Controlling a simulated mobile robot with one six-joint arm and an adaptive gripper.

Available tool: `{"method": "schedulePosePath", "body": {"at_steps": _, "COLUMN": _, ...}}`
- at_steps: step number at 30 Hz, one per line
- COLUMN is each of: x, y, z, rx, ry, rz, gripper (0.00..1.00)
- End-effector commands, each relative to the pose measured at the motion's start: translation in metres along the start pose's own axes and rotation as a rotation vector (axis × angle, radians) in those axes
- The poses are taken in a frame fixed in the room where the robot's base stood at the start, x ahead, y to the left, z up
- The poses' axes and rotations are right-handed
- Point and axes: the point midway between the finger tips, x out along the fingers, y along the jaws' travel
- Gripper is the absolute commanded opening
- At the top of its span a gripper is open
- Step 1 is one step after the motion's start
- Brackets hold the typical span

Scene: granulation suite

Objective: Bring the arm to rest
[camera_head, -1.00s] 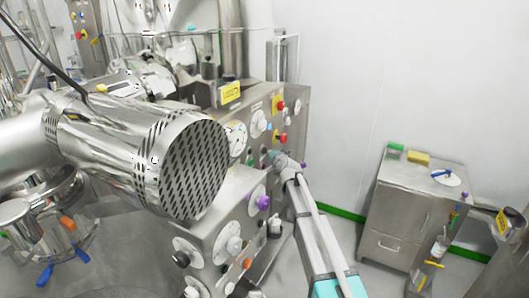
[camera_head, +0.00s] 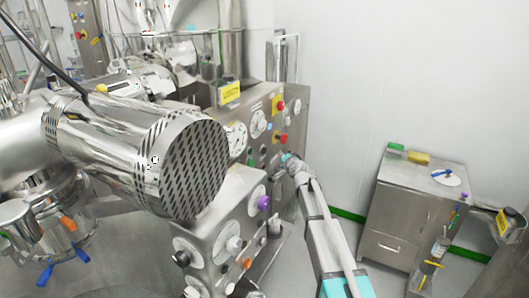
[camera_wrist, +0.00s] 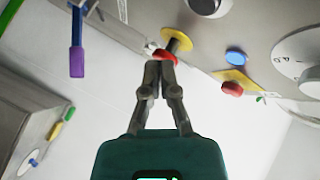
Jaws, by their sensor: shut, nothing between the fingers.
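My gripper (camera_head: 287,158) is at the end of my arm, in front of the steel control panel (camera_head: 292,122) in the head view. In the wrist view my gripper (camera_wrist: 158,66) has its two grey fingers together with nothing between them. A red button with a yellow collar (camera_wrist: 178,40) lies just beyond the fingertips in that view. I cannot tell whether the fingertips touch it. In the head view the tips are small, and the exact gap to the panel is unclear.
The panel carries several knobs, dials and buttons, including a purple knob (camera_head: 264,203). A large perforated metal cylinder (camera_head: 140,150) fills the left. A steel cabinet (camera_head: 400,222) stands at right, with a green and a yellow item on top. Open floor lies between panel and cabinet.

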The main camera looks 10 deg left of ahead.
Motion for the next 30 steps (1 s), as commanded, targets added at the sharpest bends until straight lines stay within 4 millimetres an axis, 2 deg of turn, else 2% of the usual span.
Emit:
{"method": "schedulePosePath", "body": {"at_steps": 20, "x": -0.005, "y": 0.004, "z": 0.002, "rx": -0.013, "ry": -0.012, "rz": 0.009, "gripper": 0.00}}
{"method": "schedulePosePath", "body": {"at_steps": 26, "x": -0.034, "y": 0.025, "z": 0.011, "rx": -0.083, "ry": -0.092, "rz": 0.068, "gripper": 0.00}}
{"method": "schedulePosePath", "body": {"at_steps": 30, "x": -0.072, "y": 0.055, "z": 0.024, "rx": -0.172, "ry": -0.198, "rz": 0.150, "gripper": 0.00}}
